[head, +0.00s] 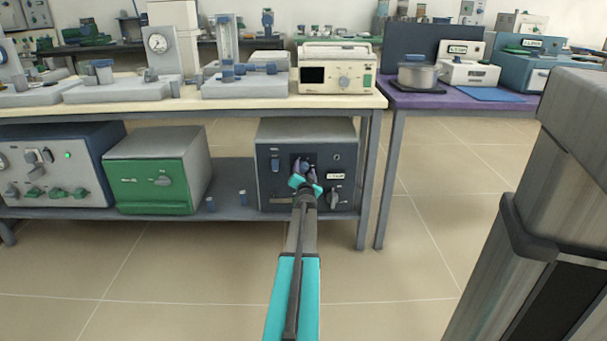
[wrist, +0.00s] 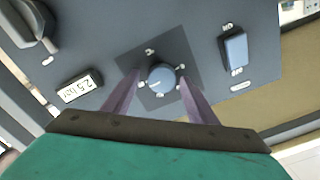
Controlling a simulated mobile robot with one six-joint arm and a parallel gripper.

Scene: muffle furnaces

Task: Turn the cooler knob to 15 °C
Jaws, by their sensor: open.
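The cooler is most likely the dark blue-fronted box (head: 268,190) on the lower shelf, right end. Its round blue knob (wrist: 161,79) sits on a dark square plate with small marks around it in the wrist view. A short white pointer line shows on the knob, toward the picture's lower left; the scale figures are too small to read. My gripper (head: 305,170) is in front of the cooler's panel. In the wrist view the purple fingers of my gripper (wrist: 161,84) are open, one on each side of the knob. I cannot tell whether they touch it.
The panel also carries a blue rocker switch (wrist: 234,50), a label reading about 2.5 bar (wrist: 80,88) and a dark knob (wrist: 30,24). A green-fronted box (head: 150,186) stands left on the same shelf. The bench top (head: 220,104) is above; a table leg (head: 369,180) is close right.

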